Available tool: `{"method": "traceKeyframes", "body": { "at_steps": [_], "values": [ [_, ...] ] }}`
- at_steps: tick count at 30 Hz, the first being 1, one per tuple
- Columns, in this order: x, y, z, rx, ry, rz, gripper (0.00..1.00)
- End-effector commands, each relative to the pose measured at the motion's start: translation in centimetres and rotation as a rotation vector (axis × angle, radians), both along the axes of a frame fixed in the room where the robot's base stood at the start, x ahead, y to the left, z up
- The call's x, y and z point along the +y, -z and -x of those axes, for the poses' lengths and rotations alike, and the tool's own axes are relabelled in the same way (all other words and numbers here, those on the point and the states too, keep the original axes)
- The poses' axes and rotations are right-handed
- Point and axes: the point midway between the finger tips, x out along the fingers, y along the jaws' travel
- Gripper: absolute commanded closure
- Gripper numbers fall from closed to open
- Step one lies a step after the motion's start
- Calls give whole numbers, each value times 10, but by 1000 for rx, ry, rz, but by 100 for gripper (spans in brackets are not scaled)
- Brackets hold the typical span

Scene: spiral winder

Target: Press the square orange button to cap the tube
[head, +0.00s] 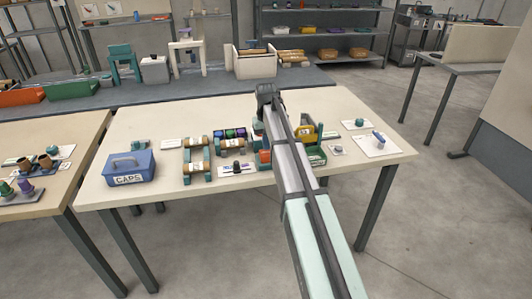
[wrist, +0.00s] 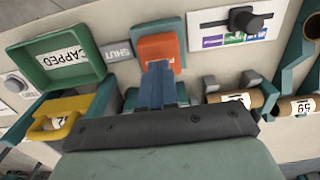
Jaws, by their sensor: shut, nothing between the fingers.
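The square orange button (wrist: 160,46) stands on a teal and grey machine in the wrist view; it also shows in the head view (head: 265,156), beside my arm. My gripper (wrist: 159,68) is shut and empty. Its blue fingertips overlap the button's lower part in the wrist view; I cannot tell whether they touch it. A brown tube (wrist: 236,99) with a white label lies to the right of the fingers. Another tube (wrist: 298,105), marked 59, lies further right. The part of the machine under my gripper is hidden.
A green CAPPED bin (wrist: 68,58) and a yellow tray (wrist: 50,118) with a labelled tube are at the left in the wrist view. A slider panel (wrist: 233,27) is right of the button. A blue CAPS box (head: 128,168) stands at the table's left.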

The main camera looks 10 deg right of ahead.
Motion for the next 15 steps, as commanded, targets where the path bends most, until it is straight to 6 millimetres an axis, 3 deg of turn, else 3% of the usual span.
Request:
{"method": "traceKeyframes", "body": {
  "at_steps": [15],
  "values": [
    [0, 9, 0, 0, 0, 0, 100]
  ]
}}
